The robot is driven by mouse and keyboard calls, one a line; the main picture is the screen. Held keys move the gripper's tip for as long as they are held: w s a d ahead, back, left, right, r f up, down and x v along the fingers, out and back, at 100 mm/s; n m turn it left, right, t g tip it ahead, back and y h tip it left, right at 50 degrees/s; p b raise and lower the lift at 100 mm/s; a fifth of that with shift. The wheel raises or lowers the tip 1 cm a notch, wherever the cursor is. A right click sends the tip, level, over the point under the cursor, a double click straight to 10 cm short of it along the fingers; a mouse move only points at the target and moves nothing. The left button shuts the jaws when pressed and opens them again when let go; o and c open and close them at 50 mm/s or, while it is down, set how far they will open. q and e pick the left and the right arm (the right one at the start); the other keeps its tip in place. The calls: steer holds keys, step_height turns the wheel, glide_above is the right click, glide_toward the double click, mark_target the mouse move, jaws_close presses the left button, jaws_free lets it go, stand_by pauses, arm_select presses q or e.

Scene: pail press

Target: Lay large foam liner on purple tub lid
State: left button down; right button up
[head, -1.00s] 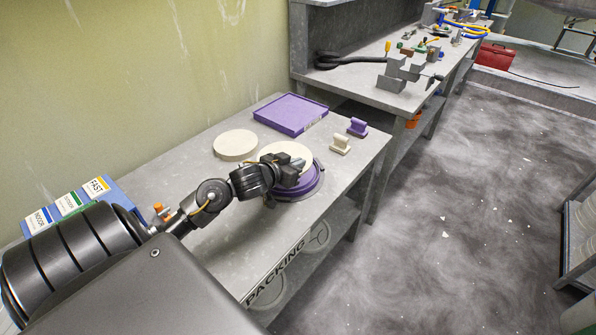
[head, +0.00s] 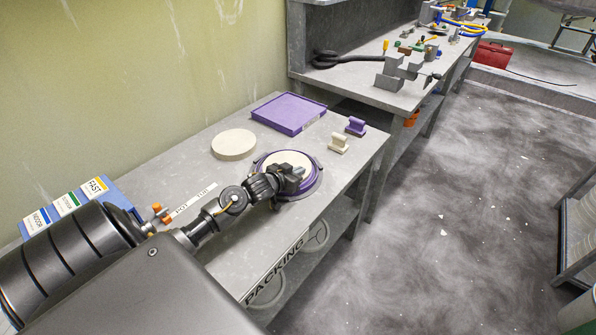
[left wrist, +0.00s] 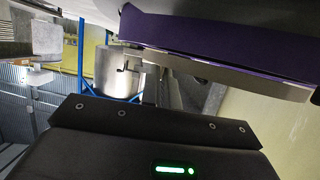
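A round cream foam liner (head: 284,162) lies over the round purple tub lid (head: 318,172), inside its purple rim as seen from the head. In the left wrist view a pale band of the liner (left wrist: 225,78) runs along the purple lid (left wrist: 215,48). My left gripper (head: 293,172) is at the liner's front right edge and covers part of it and the lid. I cannot see its fingertips clearly, so its grip is unclear. A second cream disc (head: 233,144) lies apart on the bench to the left. My right gripper is not in view.
A flat purple square lid (head: 289,113) lies behind on the bench (head: 215,250). A cream handled block (head: 338,143) and a purple one (head: 356,126) stand to the right. Blue labelled bins (head: 70,205) are at the left. The bench's front edge is close to the purple tub lid.

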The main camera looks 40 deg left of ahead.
arm_select(q)
steer(key=shift+f, duration=0.2)
steer(key=c, duration=1.7)
jaws_free()
steer(key=shift+r, duration=0.2)
steer(key=v, duration=1.2)
steer(key=shift+d, duration=0.15)
